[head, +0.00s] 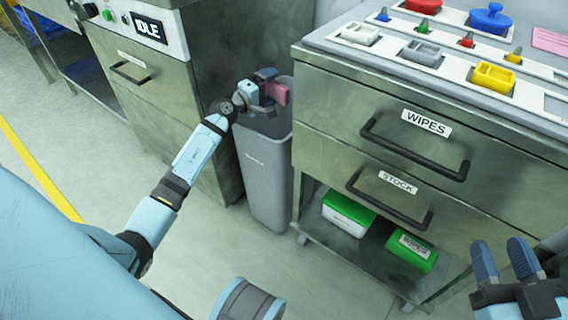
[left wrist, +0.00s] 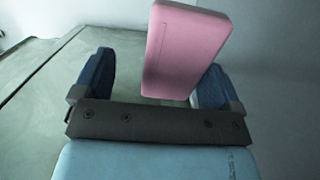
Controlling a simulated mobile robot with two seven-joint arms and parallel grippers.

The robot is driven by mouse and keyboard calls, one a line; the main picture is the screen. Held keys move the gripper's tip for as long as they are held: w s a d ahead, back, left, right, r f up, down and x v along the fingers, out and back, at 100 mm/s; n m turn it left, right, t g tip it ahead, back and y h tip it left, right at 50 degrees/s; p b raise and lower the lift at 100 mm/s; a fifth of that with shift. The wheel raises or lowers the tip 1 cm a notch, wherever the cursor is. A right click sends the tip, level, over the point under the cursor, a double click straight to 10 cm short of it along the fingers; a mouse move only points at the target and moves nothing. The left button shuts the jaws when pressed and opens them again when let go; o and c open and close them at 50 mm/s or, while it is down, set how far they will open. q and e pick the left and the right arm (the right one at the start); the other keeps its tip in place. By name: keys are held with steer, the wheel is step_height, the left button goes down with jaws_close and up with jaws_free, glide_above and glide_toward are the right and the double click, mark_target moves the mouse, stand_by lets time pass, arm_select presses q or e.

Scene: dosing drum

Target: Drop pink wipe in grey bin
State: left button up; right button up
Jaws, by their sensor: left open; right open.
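The pink wipe (head: 278,93) is a flat block at the mouth of the tall grey bin (head: 265,165), by my left gripper (head: 268,90). In the left wrist view the wipe (left wrist: 185,50) stands tilted between the open fingers (left wrist: 152,82), close to the right finger, with a clear gap to the left finger. I cannot tell whether it touches the right finger. The gripper hides part of the bin's opening. My right gripper (head: 503,255) is open and empty at the lower right, in front of the drawer cabinet.
The cabinet with the WIPES drawer (head: 418,128) and STOCK drawer (head: 385,188) stands right of the bin. Green-and-white boxes (head: 347,213) sit on its lower shelf. A metal cabinet with an IDLE display (head: 149,30) stands to the left. The floor in front is clear.

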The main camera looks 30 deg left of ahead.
arm_select(q)
steer(key=shift+s, duration=0.1)
steer(key=shift+s+a, duration=0.1)
steer(key=shift+s, duration=0.2)
steer(key=p+v, duration=0.1)
steer(key=v, duration=1.2)
arm_select(e)
steer(key=shift+s+a+f+m+h, duration=0.1)
steer(key=shift+s+a+m+h, duration=0.15)
steer(key=shift+m, duration=0.25)
steer(key=shift+d, duration=0.1)
